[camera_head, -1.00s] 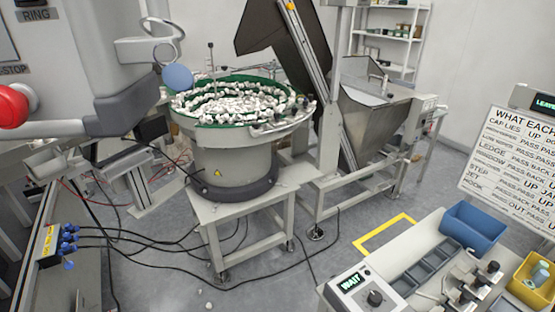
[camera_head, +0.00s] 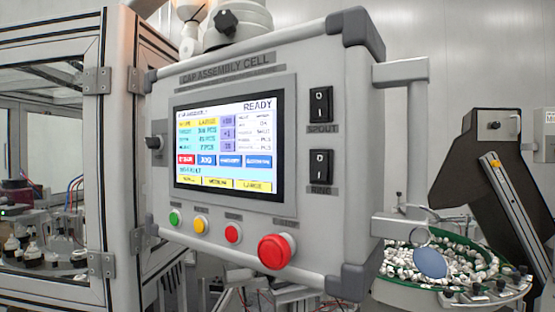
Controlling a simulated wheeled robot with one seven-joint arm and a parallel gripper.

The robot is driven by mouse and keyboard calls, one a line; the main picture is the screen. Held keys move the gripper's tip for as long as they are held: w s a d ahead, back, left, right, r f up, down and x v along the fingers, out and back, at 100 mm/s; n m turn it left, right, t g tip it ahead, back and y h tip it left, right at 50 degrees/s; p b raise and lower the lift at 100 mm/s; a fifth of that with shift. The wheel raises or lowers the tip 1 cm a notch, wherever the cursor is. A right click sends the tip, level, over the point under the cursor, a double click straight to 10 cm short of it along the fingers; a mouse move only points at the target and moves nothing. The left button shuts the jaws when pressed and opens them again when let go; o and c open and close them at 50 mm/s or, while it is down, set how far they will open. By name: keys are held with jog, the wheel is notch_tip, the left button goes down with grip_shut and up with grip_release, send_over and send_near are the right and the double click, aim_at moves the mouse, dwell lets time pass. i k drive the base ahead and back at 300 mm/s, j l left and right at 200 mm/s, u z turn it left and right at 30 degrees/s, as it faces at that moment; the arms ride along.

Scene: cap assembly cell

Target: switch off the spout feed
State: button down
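The SPOUT switch (camera_head: 320,105) is a black rocker at the upper right of the grey control panel (camera_head: 340,235), with its name plate (camera_head: 322,129) just below it. It bears "0" and "I" marks; I cannot tell which side is pressed in. A like rocker, the RING switch (camera_head: 320,167), sits directly below it. The panel screen (camera_head: 228,148) reads READY. My gripper is not in view, and nothing is seen touching the switches.
A red mushroom button (camera_head: 274,251) stands out at the panel's lower edge, beside smaller green, yellow and red buttons. A bowl feeder full of white caps (camera_head: 455,262) and a dark chute (camera_head: 495,190) stand at right. A glazed machine frame (camera_head: 105,150) stands at left.

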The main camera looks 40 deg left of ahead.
aim_at(320, 98)
jog(key=u, duration=1.2)
